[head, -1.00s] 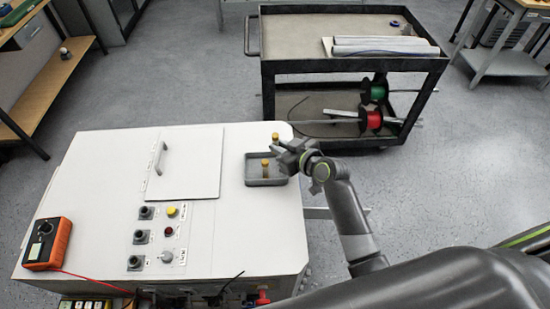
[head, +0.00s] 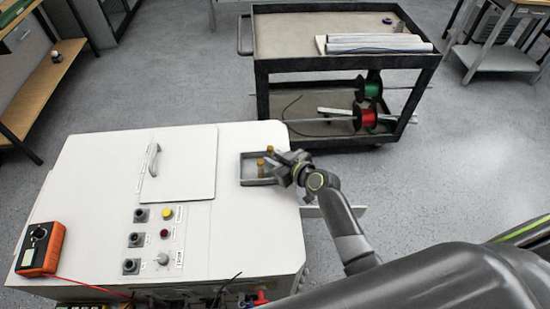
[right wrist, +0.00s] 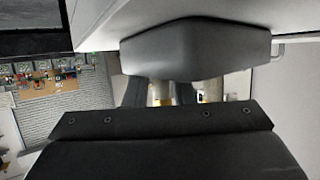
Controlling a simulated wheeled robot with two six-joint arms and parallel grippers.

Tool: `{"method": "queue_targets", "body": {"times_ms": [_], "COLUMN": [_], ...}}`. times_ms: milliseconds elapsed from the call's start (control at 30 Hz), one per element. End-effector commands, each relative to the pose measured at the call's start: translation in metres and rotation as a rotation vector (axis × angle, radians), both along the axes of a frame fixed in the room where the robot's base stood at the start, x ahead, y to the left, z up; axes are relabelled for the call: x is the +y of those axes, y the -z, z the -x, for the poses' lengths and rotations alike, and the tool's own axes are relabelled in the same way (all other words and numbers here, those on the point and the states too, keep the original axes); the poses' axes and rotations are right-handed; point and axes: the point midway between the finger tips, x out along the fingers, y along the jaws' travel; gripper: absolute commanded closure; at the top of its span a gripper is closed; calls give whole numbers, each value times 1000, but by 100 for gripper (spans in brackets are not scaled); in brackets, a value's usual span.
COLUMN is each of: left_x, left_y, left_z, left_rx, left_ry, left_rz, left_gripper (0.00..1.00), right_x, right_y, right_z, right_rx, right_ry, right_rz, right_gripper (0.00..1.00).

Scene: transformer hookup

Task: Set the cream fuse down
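My right gripper (head: 278,161) is over the right side of the small grey tray (head: 243,182) on the white cabinet top. A fuse with a brownish-yellow cap, which I take for the cream fuse (head: 270,149), stands upright at its fingertips, and the gripper looks shut on it. A second, similar fuse (head: 261,164) stands in the tray just in front. In the right wrist view, one fuse (right wrist: 161,93) shows between the dark fingers and another (right wrist: 211,91) beside them. The fuses' lower ends are hidden, so contact with the tray floor cannot be told. My left gripper is out of view.
The white cabinet (head: 240,225) has a handled lid (head: 180,165), buttons and switches, and an orange meter (head: 41,248) at its left. A dark cart (head: 290,40) with cable reels stands behind. The cabinet top between lid and tray is clear.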

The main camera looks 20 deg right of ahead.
Motion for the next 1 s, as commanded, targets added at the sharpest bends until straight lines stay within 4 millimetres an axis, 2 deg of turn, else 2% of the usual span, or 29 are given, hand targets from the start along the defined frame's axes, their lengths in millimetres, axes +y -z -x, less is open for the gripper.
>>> {"method": "queue_targets", "body": {"times_ms": [400,533,1000], "left_x": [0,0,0], "left_y": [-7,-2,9], "left_z": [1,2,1], "left_rx": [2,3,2], "left_ry": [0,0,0], "left_rz": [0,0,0], "left_gripper": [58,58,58], "right_x": [0,-7,-38], "right_y": [-7,-8,-38], "right_z": [0,14,78], "right_rx": [0,0,0], "right_ry": [0,1,0], "right_rz": [0,2,2], "right_gripper": [75,75,75]}}
